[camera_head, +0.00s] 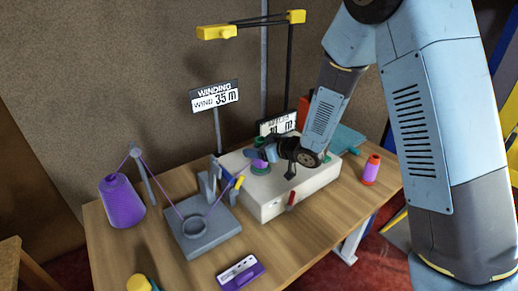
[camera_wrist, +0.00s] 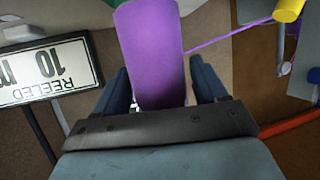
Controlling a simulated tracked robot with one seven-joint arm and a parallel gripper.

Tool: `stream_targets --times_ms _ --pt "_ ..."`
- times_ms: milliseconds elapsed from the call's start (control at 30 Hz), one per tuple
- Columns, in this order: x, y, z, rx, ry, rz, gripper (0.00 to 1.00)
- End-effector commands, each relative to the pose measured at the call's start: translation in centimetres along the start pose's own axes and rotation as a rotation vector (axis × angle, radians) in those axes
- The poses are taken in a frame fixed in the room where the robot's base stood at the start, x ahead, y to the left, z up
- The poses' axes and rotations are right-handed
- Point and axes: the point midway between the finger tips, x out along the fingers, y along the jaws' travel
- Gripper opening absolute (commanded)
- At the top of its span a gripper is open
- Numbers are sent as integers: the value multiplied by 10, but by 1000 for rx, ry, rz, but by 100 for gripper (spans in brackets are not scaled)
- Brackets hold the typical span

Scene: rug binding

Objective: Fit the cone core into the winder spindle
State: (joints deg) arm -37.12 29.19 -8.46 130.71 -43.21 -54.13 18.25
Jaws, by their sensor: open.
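A purple core (camera_wrist: 152,55), wide and smooth, stands between the two blue fingers of my gripper (camera_wrist: 160,85) in the wrist view. The fingers are open, one on each side of it; whether they touch it I cannot tell. A small part of the purple core (camera_head: 258,163) shows just above that base. My gripper hides most of the core and the spindle, so how it is seated is not visible.
A purple yarn cone (camera_head: 121,202) stands at the table's left, its thread running over a grey guide block (camera_head: 207,240). A pink and orange spool (camera_head: 371,170) stands right of the winder. A purple and white device (camera_head: 240,272) lies in front. A "WINDING 35 m" sign (camera_head: 214,97) stands behind.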

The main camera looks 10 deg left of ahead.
Motion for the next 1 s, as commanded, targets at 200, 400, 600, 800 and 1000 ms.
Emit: stream_targets --times_ms 200,400,600,800,1000 --pt "-2 1 -2 0 0 1 72" --pt "-27 2 -2 1 1 3 72" --pt "-67 2 -2 2 1 5 72" --pt "-100 2 -1 1 0 5 72" --pt "-118 1 -1 1 0 3 72"
